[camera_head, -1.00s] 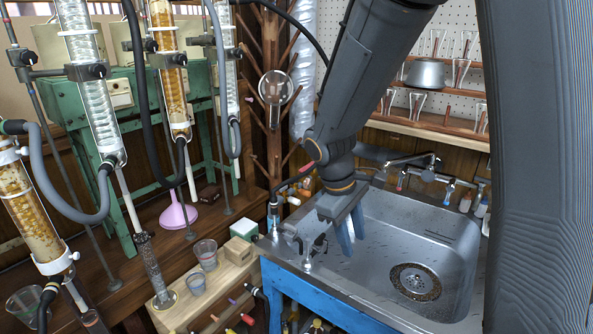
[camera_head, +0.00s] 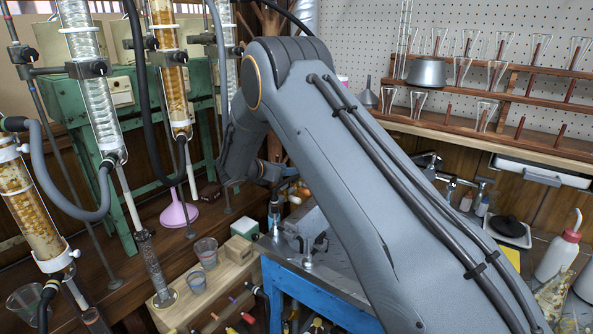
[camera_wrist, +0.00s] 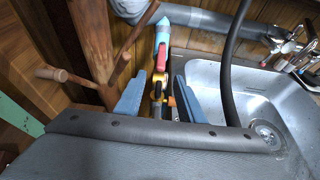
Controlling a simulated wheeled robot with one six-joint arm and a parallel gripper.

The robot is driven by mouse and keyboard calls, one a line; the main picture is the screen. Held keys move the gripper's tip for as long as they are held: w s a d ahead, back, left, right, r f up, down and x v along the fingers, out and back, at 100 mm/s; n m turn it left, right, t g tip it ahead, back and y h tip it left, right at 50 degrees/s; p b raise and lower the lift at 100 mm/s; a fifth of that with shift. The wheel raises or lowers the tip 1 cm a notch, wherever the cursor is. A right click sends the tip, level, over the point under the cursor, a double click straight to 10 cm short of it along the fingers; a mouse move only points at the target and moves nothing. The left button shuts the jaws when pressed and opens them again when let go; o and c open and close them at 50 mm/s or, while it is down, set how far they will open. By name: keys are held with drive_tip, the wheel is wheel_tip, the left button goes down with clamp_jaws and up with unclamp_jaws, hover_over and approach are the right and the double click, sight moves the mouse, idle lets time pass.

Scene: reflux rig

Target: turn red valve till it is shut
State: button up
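The red valve (camera_wrist: 161,58) shows in the wrist view as a small red part below a light blue tip, with yellow and dark fittings (camera_wrist: 158,90) under it. My gripper (camera_wrist: 159,78) has its two blue fingers apart, one on each side of these fittings in the picture. A gap shows on both sides, and I see no contact. How far the valve lies beyond the fingertips I cannot tell. In the head view my arm hides most of the gripper and the red valve; only some orange fittings (camera_head: 298,190) show near the wrist.
The steel sink (camera_wrist: 212,85) lies to the right in the wrist view, with a black hose (camera_wrist: 231,60) in front of it. A wooden peg stand (camera_wrist: 92,40) is close on the left. Glass condensers (camera_head: 85,70) stand left in the head view.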

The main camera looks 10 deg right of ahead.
drive_tip(key=x, duration=0.7)
drive_tip(key=shift+s+p, duration=0.1)
drive_tip(key=shift+p, duration=0.3)
drive_tip(key=shift+c, duration=0.3)
clamp_jaws()
